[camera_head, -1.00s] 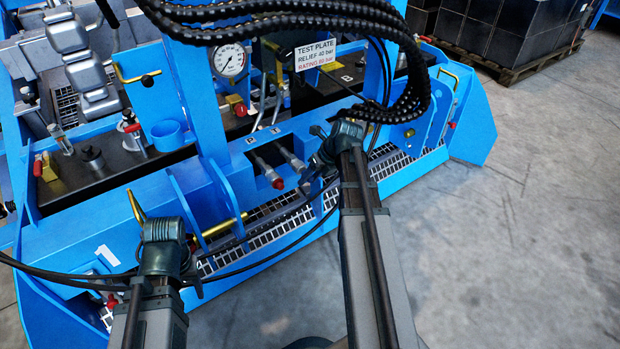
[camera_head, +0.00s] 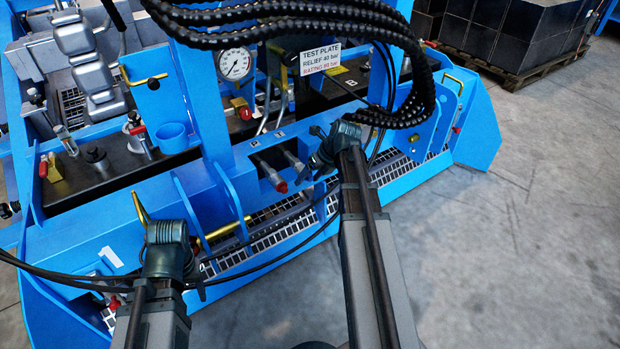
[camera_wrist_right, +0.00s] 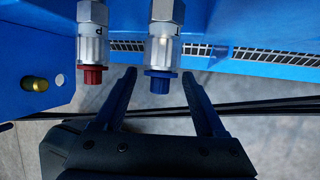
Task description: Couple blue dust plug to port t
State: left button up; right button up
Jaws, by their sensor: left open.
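In the right wrist view the blue dust plug (camera_wrist_right: 160,84) sits at the end of the metal coupling of port T (camera_wrist_right: 163,48). How firmly it is seated I cannot tell. My right gripper (camera_wrist_right: 160,76) is open, one finger on each side of the blue plug, with a gap on both sides. In the head view my right gripper (camera_head: 314,168) is beside the port T coupling (camera_head: 291,158), and the blue plug cannot be made out there. My left gripper (camera_head: 190,268) is at the lower left, away from the ports, its fingers mostly hidden by its wrist.
A red plug (camera_wrist_right: 92,76) caps the neighbouring port P coupling (camera_wrist_right: 92,45), close to my right gripper's left finger. Black hoses (camera_head: 420,100) hang above my right arm. The blue frame (camera_head: 210,190) and a grating (camera_head: 270,235) surround the ports. Open floor (camera_head: 540,250) lies to the right.

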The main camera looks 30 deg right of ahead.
jog(key=shift+r, duration=0.1)
jog(key=p+v, duration=1.2)
jog(key=v, duration=0.1)
jog(key=shift+s+d+r, duration=0.1)
jog(key=shift+r, duration=0.15)
dwell(0.5)
